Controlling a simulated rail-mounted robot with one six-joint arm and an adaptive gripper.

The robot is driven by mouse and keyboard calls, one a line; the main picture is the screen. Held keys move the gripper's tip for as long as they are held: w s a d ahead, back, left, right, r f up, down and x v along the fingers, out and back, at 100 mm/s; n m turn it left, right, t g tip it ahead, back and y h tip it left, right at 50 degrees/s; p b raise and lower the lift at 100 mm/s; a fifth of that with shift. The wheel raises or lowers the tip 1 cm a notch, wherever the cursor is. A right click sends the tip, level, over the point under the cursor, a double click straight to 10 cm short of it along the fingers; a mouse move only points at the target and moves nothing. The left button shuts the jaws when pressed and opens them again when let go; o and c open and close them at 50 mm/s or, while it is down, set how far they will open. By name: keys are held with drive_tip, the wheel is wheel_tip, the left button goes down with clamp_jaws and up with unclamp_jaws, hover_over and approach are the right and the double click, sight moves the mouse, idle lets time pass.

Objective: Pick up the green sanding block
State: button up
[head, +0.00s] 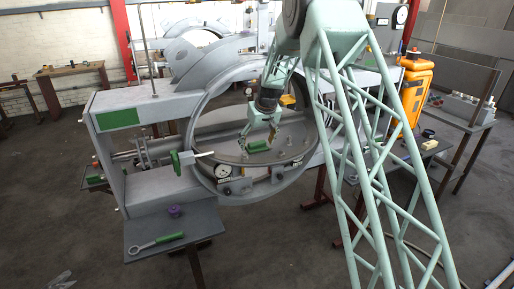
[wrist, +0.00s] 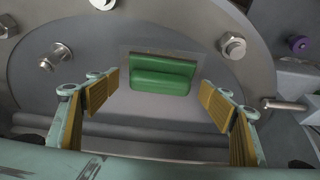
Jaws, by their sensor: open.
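The green sanding block (wrist: 162,75) lies on a grey surface in the wrist view, ahead of my gripper and between its two fingers. In the head view the green sanding block (head: 258,146) sits inside the large grey ring, just below my gripper. My gripper (wrist: 160,105) is open, with ribbed tan pads on both sides and nothing between them. In the head view my gripper (head: 259,136) hangs down into the ring opening, close to the block. I cannot tell the exact gap between fingers and block.
The grey ring (head: 196,150) surrounds my gripper, with bolts (wrist: 232,45) on the plate near the block. An orange case (head: 413,88) stands at right.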

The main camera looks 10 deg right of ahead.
sight(257, 142)
idle(0.4)
drive_tip(key=c, duration=1)
drive_tip(key=shift+r, duration=0.15)
drive_tip(key=shift+r, duration=1.65)
drive_tip(key=s+a, duration=0.1)
drive_tip(key=s, duration=0.4)
drive_tip(key=s+a+r+b, duration=0.1)
drive_tip(key=s+a, duration=0.1)
drive_tip(key=s, duration=0.3)
drive_tip(key=s+a, duration=0.1)
drive_tip(key=s, duration=0.4)
drive_tip(key=shift+s+a+r+b, duration=0.1)
drive_tip(key=shift+a+r+b, duration=0.1)
drive_tip(key=shift+a+b, duration=0.2)
